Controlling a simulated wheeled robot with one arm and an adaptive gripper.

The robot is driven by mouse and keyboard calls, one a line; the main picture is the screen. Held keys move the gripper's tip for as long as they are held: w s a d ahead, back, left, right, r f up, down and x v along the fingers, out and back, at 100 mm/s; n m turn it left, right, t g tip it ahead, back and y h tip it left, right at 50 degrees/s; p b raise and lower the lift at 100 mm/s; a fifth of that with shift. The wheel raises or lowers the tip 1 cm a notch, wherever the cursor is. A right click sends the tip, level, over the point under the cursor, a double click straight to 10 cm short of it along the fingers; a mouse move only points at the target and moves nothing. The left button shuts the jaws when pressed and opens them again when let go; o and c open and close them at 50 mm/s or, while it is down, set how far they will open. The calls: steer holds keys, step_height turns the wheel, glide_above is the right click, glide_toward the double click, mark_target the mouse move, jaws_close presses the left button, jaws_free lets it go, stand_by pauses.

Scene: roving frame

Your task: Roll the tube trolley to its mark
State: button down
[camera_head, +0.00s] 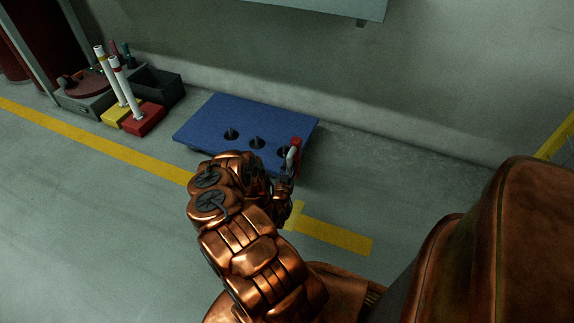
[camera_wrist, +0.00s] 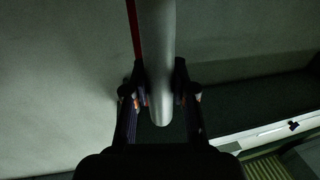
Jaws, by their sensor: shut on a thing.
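The tube trolley (camera_head: 237,113) is a low blue platform with several dark round fittings on top, standing near the back wall. A pale grey bar with a red piece (camera_head: 295,145) is at its front right corner. My gripper (camera_head: 287,181) is at that corner, partly hidden by my copper arm. In the wrist view my gripper (camera_wrist: 160,95) has its two fingers closed on either side of the grey bar (camera_wrist: 157,45), with a thin red strip beside it. A yellow floor line with a short crossing stripe (camera_head: 294,214) lies in front of the trolley.
At the left, a red block (camera_head: 144,119) and a yellow block (camera_head: 117,113) have white tubes upright by them. A grey box with a dark red round part (camera_head: 84,82) and a dark open bin (camera_head: 160,84) stand behind. Floor right of the trolley is clear.

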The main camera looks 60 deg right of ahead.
steer(key=shift+s+d+p, duration=0.15)
steer(key=shift+s+p, duration=0.6)
steer(key=shift+s, duration=1.9)
steer(key=shift+w, duration=0.15)
steer(key=c, duration=0.5)
jaws_free()
steer(key=shift+c, duration=0.2)
steer(key=shift+a, duration=0.2)
steer(key=v, duration=0.6)
steer(key=shift+a, duration=0.35)
